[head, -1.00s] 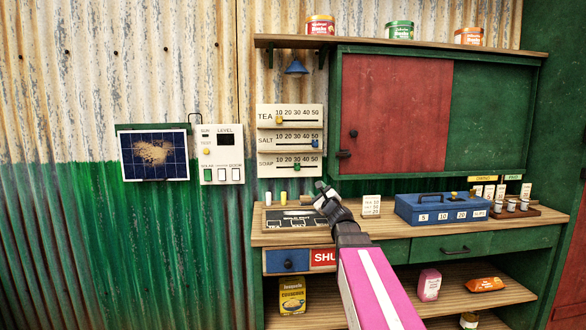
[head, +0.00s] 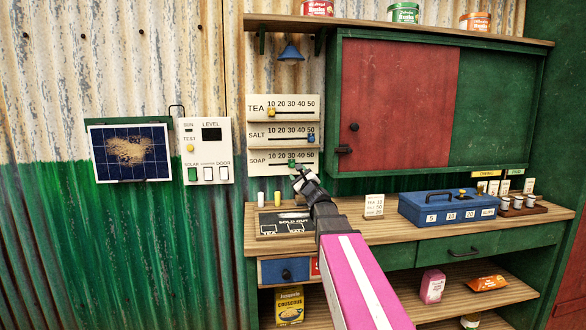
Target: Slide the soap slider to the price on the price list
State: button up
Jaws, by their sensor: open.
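The soap slider is a green knob (head: 292,163) on the lowest white scale plate (head: 258,161), marked 10 to 50. The knob is near the middle, around 30. My gripper (head: 299,174) is open, just below and right of the knob, and partly covers the plate's lower edge. I cannot tell whether it touches the knob. The price list (head: 374,206) is a small white card standing on the counter; its lines are too small to read surely.
The yellow tea knob (head: 271,112) and blue salt knob (head: 310,138) sit on the plates above.

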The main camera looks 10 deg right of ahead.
aim_at(293, 166)
jog(key=x, duration=0.6)
jog(key=shift+w, duration=0.15)
grip_shut()
